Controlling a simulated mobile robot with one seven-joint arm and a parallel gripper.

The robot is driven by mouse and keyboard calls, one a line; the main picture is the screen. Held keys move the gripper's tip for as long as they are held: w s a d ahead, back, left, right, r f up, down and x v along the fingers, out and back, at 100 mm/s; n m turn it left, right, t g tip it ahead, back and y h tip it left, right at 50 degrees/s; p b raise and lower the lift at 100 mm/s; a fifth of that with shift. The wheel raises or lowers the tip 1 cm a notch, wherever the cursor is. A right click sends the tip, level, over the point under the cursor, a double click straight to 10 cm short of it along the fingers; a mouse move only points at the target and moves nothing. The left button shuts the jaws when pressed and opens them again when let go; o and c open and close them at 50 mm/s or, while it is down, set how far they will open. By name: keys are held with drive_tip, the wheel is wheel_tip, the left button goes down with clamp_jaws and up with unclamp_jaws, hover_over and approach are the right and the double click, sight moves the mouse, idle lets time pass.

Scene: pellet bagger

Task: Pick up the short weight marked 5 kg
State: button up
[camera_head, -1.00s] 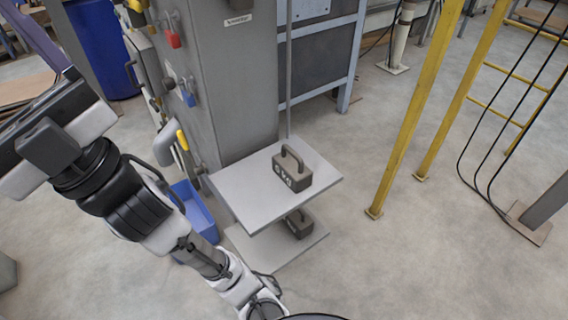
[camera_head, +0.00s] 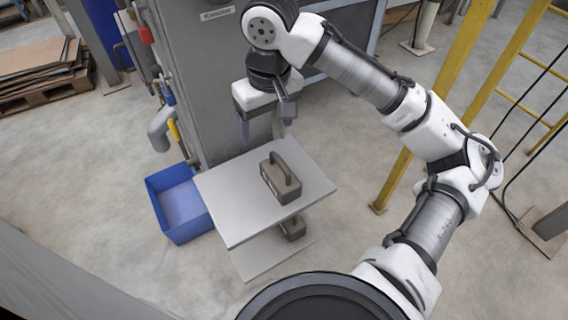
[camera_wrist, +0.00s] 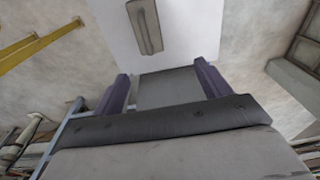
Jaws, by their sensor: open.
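A dark grey-brown weight (camera_head: 280,178) with a raised handle stands on the upper plate (camera_head: 236,218) of a small two-level stand. Its marking is not readable now. In the wrist view the weight (camera_wrist: 144,27) is at the top, beyond the fingertips. A second, similar weight (camera_head: 293,228) is on the lower plate, partly hidden by the upper one; its marking cannot be read. My gripper (camera_head: 266,126) is open and empty, above the back part of the upper plate and apart from the weight. In the wrist view its purple fingers (camera_wrist: 164,80) are spread.
A grey column (camera_head: 215,95) stands directly behind the stand, with small tools hanging on its left side. A blue bin (camera_head: 178,205) is on the floor left of the stand. Yellow posts (camera_head: 397,180) rise to the right. The floor between stand and posts is open.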

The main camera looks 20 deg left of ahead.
sight(280, 160)
drive_tip(key=shift+h, duration=0.5)
drive_tip(key=f, duration=0.2)
drive_tip(key=d+f, duration=0.1)
drive_tip(key=f, duration=0.2)
drive_tip(key=d+f, duration=0.1)
drive_tip(key=f, duration=0.1)
drive_tip(key=shift+w+d+f, duration=0.1)
drive_tip(key=shift+d+f, duration=0.1)
drive_tip(key=shift+w+a+f+p, duration=0.1)
drive_tip(key=shift+f+p, duration=0.1)
drive_tip(key=shift+f, duration=1.4)
drive_tip(key=shift+w+f+p, duration=0.1)
drive_tip(key=shift+f+p, duration=0.1)
drive_tip(key=shift+f, duration=1.4)
drive_tip(key=c, duration=1.7)
drive_tip(key=shift+o, duration=0.2)
drive_tip(key=shift+r, duration=0.1)
